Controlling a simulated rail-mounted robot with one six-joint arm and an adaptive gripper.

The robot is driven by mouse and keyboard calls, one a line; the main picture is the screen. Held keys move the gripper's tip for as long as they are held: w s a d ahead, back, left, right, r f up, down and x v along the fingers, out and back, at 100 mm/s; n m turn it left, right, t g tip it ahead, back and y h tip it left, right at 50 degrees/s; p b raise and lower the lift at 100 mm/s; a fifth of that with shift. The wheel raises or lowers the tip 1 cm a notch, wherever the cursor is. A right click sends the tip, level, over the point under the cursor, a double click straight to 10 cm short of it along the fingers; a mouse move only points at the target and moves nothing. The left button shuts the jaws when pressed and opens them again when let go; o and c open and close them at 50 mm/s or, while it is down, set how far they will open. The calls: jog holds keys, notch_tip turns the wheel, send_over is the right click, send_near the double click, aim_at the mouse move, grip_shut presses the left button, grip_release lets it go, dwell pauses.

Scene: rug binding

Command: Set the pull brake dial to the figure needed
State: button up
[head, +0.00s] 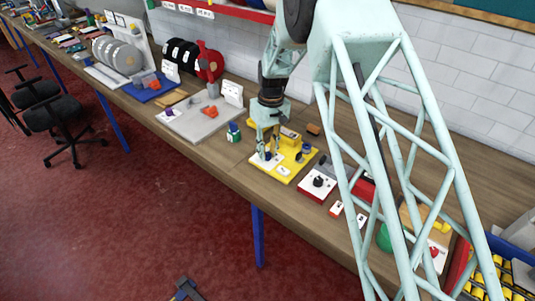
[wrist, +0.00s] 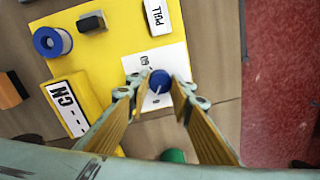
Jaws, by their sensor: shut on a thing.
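The pull brake dial is a small round blue knob (wrist: 160,80) with a pale pointer line, on a white plate (wrist: 140,64) with small printed marks that I cannot read. A "PULL" label (wrist: 158,18) stands just beyond it in the wrist view. The plate lies on a yellow base (wrist: 100,52), which also shows on the bench in the head view (head: 288,170). My gripper (wrist: 158,88) points down and is shut on the dial, one finger on each side. In the head view my gripper (head: 267,153) is at the yellow base's left part, and the dial is hard to make out.
On the yellow base are a blue spool-like part (wrist: 52,42), a dark block (wrist: 92,22) and a white sign (wrist: 70,106).

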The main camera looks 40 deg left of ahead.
aim_at(269, 153)
jog(key=shift+n, duration=1.1)
jog(key=o, duration=0.9)
jog(key=shift+w+d+r, duration=0.1)
jog(key=shift+w+r, duration=0.1)
jog(key=shift+r, duration=2.8)
jog(key=shift+w+r, duration=0.15)
jog(key=shift+r, duration=2.85)
